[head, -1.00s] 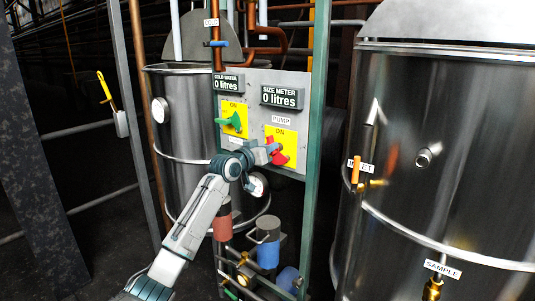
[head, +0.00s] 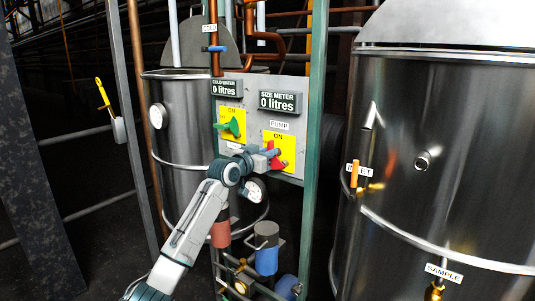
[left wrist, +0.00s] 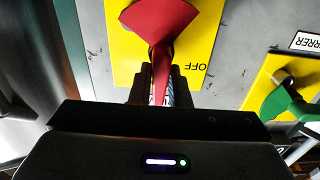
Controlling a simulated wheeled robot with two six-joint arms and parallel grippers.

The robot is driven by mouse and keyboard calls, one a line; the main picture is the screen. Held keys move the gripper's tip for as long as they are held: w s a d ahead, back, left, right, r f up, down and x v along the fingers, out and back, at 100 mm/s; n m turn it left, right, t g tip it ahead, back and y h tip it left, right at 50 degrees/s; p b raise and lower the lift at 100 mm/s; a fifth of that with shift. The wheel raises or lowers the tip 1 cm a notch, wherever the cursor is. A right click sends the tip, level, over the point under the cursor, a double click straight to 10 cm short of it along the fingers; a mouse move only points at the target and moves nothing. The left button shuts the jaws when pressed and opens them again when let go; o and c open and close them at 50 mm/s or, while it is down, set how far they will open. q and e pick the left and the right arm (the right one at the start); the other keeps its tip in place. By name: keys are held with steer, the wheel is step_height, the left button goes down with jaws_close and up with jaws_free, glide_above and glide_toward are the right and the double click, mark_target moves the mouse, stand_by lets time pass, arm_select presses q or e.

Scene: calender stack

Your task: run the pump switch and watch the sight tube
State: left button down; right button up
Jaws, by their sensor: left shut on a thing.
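The pump switch (head: 276,163) is a red handle on a yellow plate under the PUMP label, on the grey panel (head: 254,98). It also shows in the left wrist view (left wrist: 162,20), with its narrow end between my fingers. My left gripper (head: 270,152) is shut on this narrow end; in the left wrist view its fingers (left wrist: 156,88) partly hide it. The word OFF shows beside the handle there. The size meter (head: 280,102) reads 0 litres. I cannot pick out the sight tube for sure. My right gripper is not in view.
A green switch (head: 232,127) sits left of the red one, under the cold water meter (head: 226,88), which reads 0 litres. A large steel tank (head: 400,200) with an orange-handled inlet valve (head: 355,173) stands at the right. A green post (head: 315,130) borders the panel.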

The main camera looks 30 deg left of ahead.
arm_select(q)
steer(key=c, duration=1.4)
jaws_free()
steer(key=s+b, duration=0.1)
steer(key=s, duration=0.2)
steer(key=s+b, duration=0.1)
steer(key=s, duration=0.3)
steer(key=s+b, duration=0.1)
steer(key=s, duration=0.2)
steer(key=shift+s+a, duration=0.4)
